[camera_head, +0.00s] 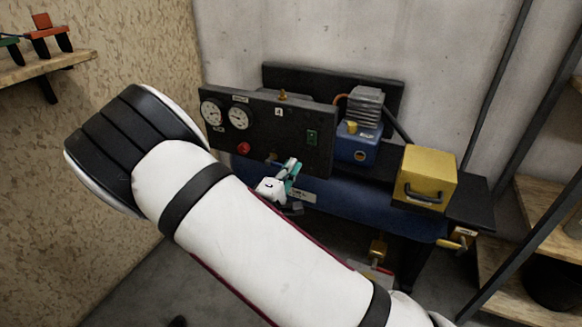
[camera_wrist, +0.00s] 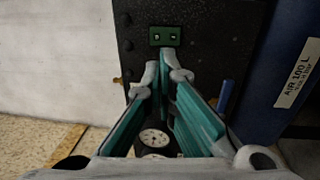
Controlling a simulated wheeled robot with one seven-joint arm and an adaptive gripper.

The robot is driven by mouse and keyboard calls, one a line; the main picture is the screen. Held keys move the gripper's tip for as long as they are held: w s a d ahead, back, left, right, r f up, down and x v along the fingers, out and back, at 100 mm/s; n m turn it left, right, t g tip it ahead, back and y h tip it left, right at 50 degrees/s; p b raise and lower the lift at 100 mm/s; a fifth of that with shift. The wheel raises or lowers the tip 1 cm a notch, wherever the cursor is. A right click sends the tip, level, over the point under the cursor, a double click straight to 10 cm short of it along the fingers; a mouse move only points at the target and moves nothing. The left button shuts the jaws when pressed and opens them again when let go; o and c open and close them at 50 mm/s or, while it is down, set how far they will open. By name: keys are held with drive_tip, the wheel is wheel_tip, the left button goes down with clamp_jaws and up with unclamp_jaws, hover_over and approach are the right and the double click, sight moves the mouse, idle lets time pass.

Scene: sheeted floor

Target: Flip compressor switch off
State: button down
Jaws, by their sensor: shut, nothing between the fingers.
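The compressor's black panel (camera_head: 262,150) carries a small green switch plate (camera_head: 312,137) near its right side. In the wrist view the green switch plate (camera_wrist: 165,37) shows two small light marks, just beyond my fingertips. Which way the switch is set is too small to tell. My gripper (camera_head: 294,163) is in front of the panel's lower part, below and left of the switch. In the wrist view its teal fingers (camera_wrist: 165,72) come together at the tips, with nothing held. I cannot tell whether the tips touch the panel.
The panel also bears two round gauges (camera_head: 239,118) and a red knob (camera_head: 244,148). A blue motor (camera_head: 355,147) and a yellow box (camera_head: 425,178) stand to the right, above the blue tank (camera_head: 375,208). Wooden shelving (camera_head: 537,222) is at the far right.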

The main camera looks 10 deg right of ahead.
sight(310, 135)
drive_tip(key=b+x, duration=0.2)
drive_tip(key=x, duration=0.9)
drive_tip(key=shift+w+r, duration=0.1)
drive_tip(key=shift+w+d+r+g+y+p, duration=0.3)
drive_tip(key=shift+r+g+y+p, duration=0.25)
drive_tip(key=shift+p, duration=0.7)
drive_tip(key=shift+f, duration=0.15)
